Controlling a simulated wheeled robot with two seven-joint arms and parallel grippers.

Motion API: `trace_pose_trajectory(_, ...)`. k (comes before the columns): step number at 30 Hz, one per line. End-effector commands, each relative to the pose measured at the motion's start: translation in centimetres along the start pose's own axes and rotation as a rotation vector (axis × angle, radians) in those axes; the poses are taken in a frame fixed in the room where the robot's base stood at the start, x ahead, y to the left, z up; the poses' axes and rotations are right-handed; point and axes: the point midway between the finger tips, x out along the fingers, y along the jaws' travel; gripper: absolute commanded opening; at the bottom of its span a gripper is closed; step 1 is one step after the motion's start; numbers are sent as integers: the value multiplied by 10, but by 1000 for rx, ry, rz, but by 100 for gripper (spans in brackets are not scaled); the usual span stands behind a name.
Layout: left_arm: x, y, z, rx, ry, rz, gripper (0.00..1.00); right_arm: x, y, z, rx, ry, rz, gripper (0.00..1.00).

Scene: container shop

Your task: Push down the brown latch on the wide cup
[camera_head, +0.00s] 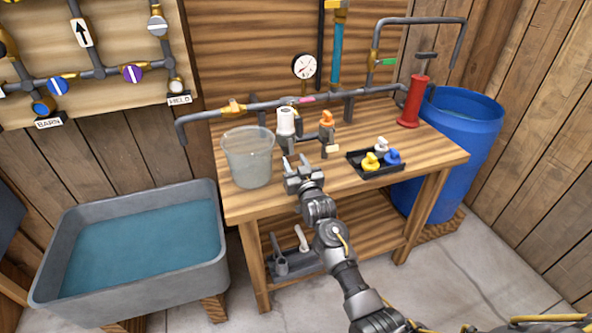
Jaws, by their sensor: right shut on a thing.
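A clear, wide cup (248,157) stands upright at the left end of the wooden workbench (340,185). I cannot make out a brown latch on it at this size. My right gripper (297,163) is just right of the cup, over the bench's front part. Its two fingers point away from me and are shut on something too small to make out. Whether the gripper touches the cup, I cannot tell. My left gripper is not in view.
Behind my gripper stand a white-topped fitting (286,121) and an orange-topped one (326,120). A black tray (357,158) with coloured knobs lies to the right. A red cylinder (413,101) stands near a blue barrel (464,112). A grey water trough (50,262) is left.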

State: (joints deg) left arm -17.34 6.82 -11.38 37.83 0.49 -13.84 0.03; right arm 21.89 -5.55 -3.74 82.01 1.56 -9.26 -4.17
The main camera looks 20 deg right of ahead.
Motion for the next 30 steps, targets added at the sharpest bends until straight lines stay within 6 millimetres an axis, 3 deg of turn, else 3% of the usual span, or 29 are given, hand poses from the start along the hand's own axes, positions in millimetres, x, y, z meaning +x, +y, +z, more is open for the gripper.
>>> trace_pose_trajectory(7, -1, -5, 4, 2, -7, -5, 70, 1, 0, -2, 0, 3, 0, 17)
trace_pose_trajectory(8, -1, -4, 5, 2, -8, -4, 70, 1, 0, -2, 0, 3, 0, 41)
trace_pose_trajectory(13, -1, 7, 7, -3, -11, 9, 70, 0, 0, -2, 0, 2, 0, 62)
trace_pose_trajectory(23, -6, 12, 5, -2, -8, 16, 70, -4, 0, -2, 0, -1, 0, 62)
trace_pose_trajectory(30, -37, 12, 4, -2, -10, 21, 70, -42, 0, -7, 0, -4, 0, 62)
